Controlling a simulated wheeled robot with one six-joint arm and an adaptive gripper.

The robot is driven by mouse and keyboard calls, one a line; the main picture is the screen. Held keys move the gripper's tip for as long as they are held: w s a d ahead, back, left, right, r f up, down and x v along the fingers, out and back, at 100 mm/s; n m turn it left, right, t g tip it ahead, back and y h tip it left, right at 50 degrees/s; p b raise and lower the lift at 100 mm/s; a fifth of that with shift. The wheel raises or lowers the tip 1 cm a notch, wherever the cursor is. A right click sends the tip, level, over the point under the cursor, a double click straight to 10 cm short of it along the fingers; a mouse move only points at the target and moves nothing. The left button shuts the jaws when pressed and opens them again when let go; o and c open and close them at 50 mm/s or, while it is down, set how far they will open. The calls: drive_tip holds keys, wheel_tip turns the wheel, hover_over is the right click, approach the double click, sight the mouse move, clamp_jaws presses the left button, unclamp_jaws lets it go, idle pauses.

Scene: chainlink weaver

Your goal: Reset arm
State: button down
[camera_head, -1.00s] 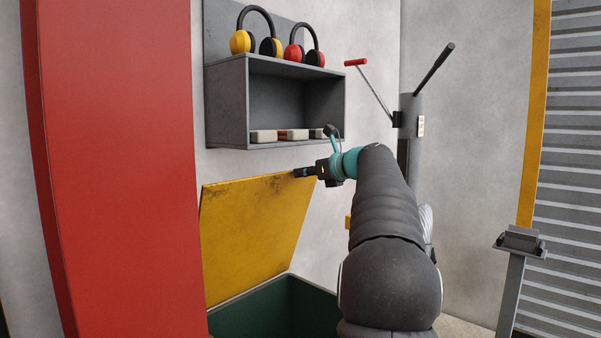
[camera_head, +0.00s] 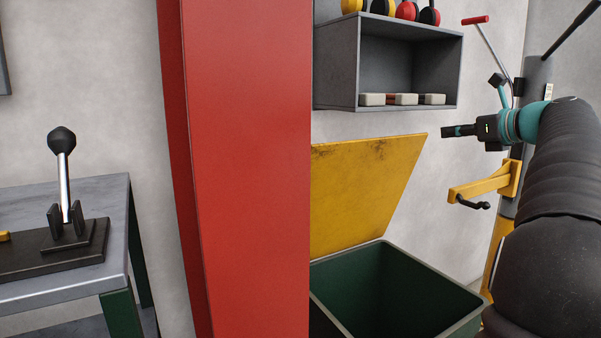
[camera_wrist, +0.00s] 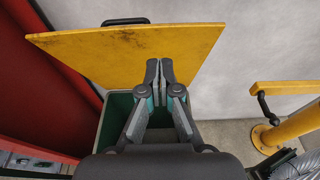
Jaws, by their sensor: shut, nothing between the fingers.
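My gripper (camera_head: 447,131) is shut and empty, held in the air at the right, pointing left, near the upper right corner of the yellow lid (camera_head: 365,190). In the wrist view my gripper (camera_wrist: 160,65) has its two fingertips together, in front of the yellow lid (camera_wrist: 120,50). The lid stands open, leaning back over a green bin (camera_head: 395,285). The bin also shows below the fingers in the wrist view (camera_wrist: 115,120). I cannot tell whether the fingertips touch the lid; in the head view they look apart from it.
A red pillar (camera_head: 245,170) stands left of the bin. A grey shelf (camera_head: 335,70) hangs above it, with earmuffs (camera_head: 408,10) on top. A yellow bracket (camera_head: 480,188) juts from a post at the right. A table (camera_head: 95,195) with a lever (camera_head: 64,175) stands at far left.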

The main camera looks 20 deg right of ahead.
wheel_tip(320, 180, down, 13)
drive_tip(key=s+d+n+g+h, duration=0.2)
drive_tip(key=n+g, duration=0.2)
drive_tip(key=n, duration=0.4)
drive_tip(key=s+a+f+n+g, duration=0.2)
drive_tip(key=s+a+f+n, duration=0.1)
drive_tip(key=a+f+n, duration=0.3)
drive_tip(key=s+a+f+n+g, duration=0.1)
drive_tip(key=s+a+f+n, duration=0.4)
drive_tip(key=a, duration=0.6)
drive_tip(key=s+a+f+n+g, duration=0.1)
drive_tip(key=s+a+f+n, duration=0.3)
drive_tip(key=s+a+n, duration=0.3)
drive_tip(key=s+a+f+n+g+h, duration=0.1)
drive_tip(key=s+a+f+n, duration=0.4)
drive_tip(key=a, duration=1.2)
drive_tip(key=s+n, duration=0.2)
drive_tip(key=shift+a+f+n+g, duration=0.2)
drive_tip(key=shift+f+n+g, duration=0.1)
drive_tip(key=shift+f+n, duration=0.1)
